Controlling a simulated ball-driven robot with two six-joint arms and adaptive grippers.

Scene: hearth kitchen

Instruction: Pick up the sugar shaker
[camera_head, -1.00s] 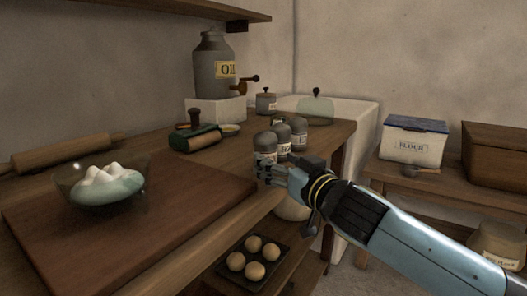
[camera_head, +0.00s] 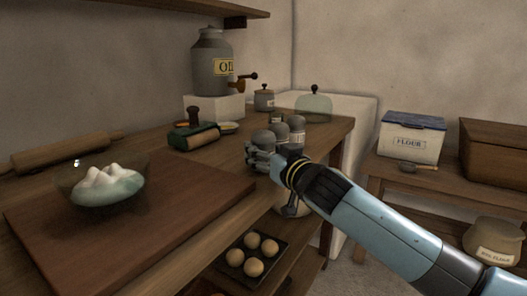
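A small cluster of grey domed shakers stands near the right end of the wooden counter. The front-left shaker (camera_head: 263,137) is partly hidden by my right gripper (camera_head: 259,160). Another shaker (camera_head: 297,128) stands behind and to the right, and one more (camera_head: 280,132) is between them. Their labels are covered or too small to read, so I cannot tell which holds sugar. My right gripper is at the lower part of the front-left shaker. Whether its fingers touch or close on it is unclear. My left gripper is out of view.
A cutting board (camera_head: 132,226) with a glass bowl (camera_head: 104,187) fills the counter's left. A lidded jar (camera_head: 264,100), a glass dome (camera_head: 313,107) and an oil urn (camera_head: 211,65) stand behind. A tray of buns (camera_head: 231,271) sits on the shelf below.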

